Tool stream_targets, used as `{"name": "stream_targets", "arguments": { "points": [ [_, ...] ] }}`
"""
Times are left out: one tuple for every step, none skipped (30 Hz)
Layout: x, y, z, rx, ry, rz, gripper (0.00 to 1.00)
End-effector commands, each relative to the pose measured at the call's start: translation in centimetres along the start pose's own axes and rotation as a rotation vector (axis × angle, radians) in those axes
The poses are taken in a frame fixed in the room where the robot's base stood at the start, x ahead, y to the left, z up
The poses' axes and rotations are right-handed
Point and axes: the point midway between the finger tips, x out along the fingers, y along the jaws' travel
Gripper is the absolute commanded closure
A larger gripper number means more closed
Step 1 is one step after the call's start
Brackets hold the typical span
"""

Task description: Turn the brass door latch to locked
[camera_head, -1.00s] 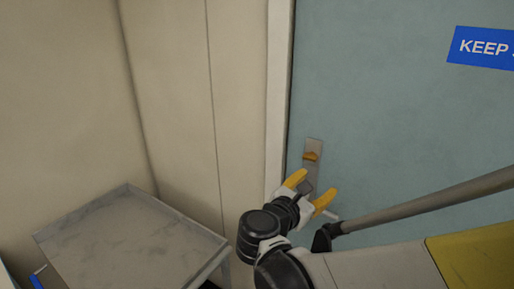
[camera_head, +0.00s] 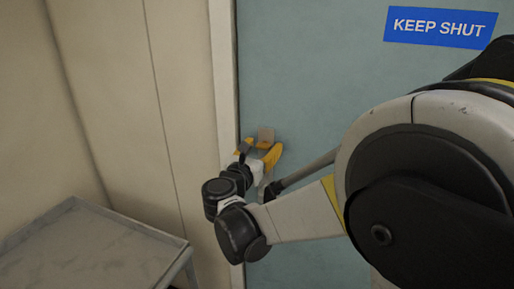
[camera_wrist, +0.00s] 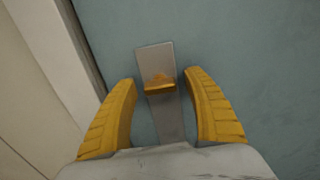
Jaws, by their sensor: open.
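The brass latch (camera_wrist: 160,85) sits on a grey metal plate (camera_wrist: 154,58) on the blue-green door. In the wrist view its brass piece lies crosswise on the plate. My gripper (camera_wrist: 159,77) is open, with one yellow finger on each side of the latch and a visible gap to both. In the head view my gripper (camera_head: 259,147) is at the plate (camera_head: 266,133), and its fingers hide most of the latch. I cannot tell how far the fingertips are from the door surface.
A blue KEEP SHUT sign (camera_head: 441,27) is on the door (camera_head: 310,75). The pale door frame (camera_head: 223,90) runs close left of the latch. A grey table (camera_head: 85,255) stands at the lower left. The door around the plate is clear.

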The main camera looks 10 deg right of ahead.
Motion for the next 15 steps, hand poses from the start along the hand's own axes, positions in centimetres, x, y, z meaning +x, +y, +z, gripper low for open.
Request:
{"name": "stream_targets", "arguments": {
  "points": [
    [0.07,-0.01,0.00,0.000,0.000,0.000,0.41],
    [0.08,0.00,0.02,0.000,0.000,0.000,0.41],
    [0.08,0.00,0.03,0.000,0.000,0.000,0.41],
    [0.07,0.00,0.03,0.000,0.000,0.000,0.41],
    [0.06,0.00,0.03,0.000,0.000,0.000,0.41],
    [0.06,0.00,0.03,0.000,0.000,0.000,0.41],
    [0.06,0.00,0.03,0.000,0.000,0.000,0.42],
    [0.05,0.00,0.03,0.000,0.000,0.000,0.51],
    [0.05,0.00,0.03,0.000,0.000,0.000,0.64],
    [0.05,0.00,0.02,0.000,0.000,0.000,0.73],
    [0.05,0.00,0.02,0.000,0.000,0.000,0.82],
    [0.05,0.00,0.02,0.000,0.000,0.000,0.94],
    [0.05,0.00,0.02,0.000,0.000,0.000,0.94],
    [0.05,0.00,0.02,0.000,0.000,0.000,0.94],
    [0.05,0.00,0.02,0.000,0.000,0.000,0.94]
  ]
}}
